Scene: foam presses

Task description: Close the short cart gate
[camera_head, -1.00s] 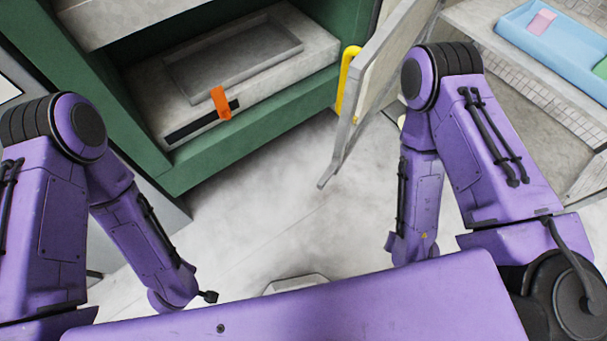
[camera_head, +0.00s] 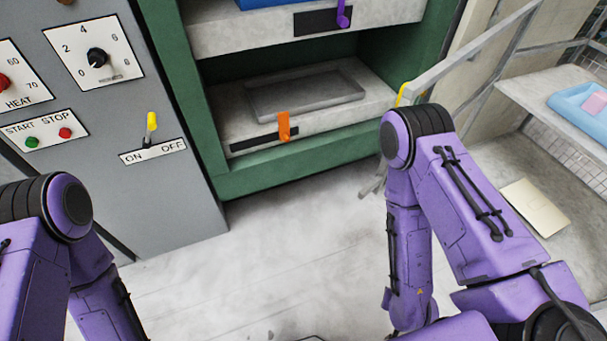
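The cart gate, a grey metal frame (camera_head: 470,52), stands at the upper right beside the green press. It sticks out from the cart (camera_head: 535,88) toward the press. A yellow handle (camera_head: 402,92) shows at its near end. My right arm hides most of the gate's lower part; a small grey piece shows left of the arm. Neither gripper is in view. My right forearm hangs down in front of the gate. My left arm runs out of the picture at the lower left.
The press (camera_head: 290,165) has an orange handle (camera_head: 284,127) on its lower drawer and a purple handle (camera_head: 343,14) above. A grey control panel (camera_head: 125,95) stands left. A blue tray (camera_head: 580,108) and a beige sheet (camera_head: 535,208) lie on the cart. The floor (camera_head: 270,250) between is clear.

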